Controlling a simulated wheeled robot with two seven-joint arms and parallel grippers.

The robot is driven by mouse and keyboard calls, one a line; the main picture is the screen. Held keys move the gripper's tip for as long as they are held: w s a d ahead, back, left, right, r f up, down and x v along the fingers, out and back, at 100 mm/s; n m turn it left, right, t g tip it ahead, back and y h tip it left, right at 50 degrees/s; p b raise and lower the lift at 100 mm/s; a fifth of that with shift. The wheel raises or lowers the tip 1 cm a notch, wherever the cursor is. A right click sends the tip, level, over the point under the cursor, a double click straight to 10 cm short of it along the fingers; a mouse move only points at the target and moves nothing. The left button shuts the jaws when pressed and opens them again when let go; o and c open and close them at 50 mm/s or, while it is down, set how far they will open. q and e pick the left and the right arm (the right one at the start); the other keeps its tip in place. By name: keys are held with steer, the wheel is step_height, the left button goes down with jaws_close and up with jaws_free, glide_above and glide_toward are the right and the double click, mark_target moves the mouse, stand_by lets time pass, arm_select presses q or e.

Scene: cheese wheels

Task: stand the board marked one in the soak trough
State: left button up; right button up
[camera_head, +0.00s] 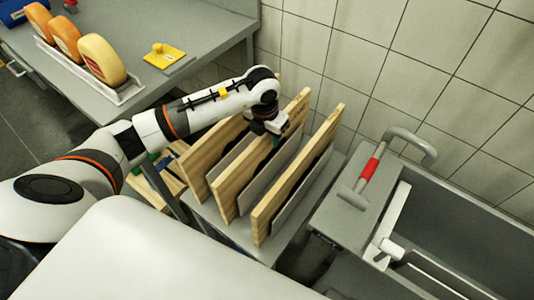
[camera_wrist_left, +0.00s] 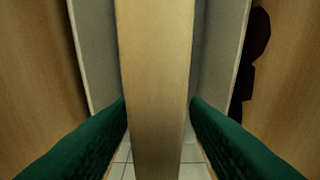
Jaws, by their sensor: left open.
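Three wooden boards stand upright in a row on a grey stand, with thin grey panels between them: a left board (camera_head: 208,158), a middle board (camera_head: 236,180) and a right board (camera_head: 285,195). No number can be read on any of them, so I cannot tell which is marked one. My left gripper (camera_head: 276,137) is at the top of the middle board. In the left wrist view, its open green fingers lie on either side of a board's edge (camera_wrist_left: 157,70), with small gaps. The soak trough seems to be the grey basin (camera_head: 470,212) at right. My right gripper is out of view.
A red-banded grey tap or handle (camera_head: 372,168) rises beside the basin, with a pale bar (camera_head: 398,212) along its near side. A bench (camera_head: 200,50) at upper left holds three cheese wheels (camera_head: 101,60) and a yellow block (camera_head: 164,54). A tiled wall stands behind.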

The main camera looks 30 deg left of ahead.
arm_select(q)
steer(key=shift+f, duration=0.15)
steer(key=shift+c, duration=0.2)
jaws_close()
steer(key=shift+w, duration=0.1)
stand_by(1.1)
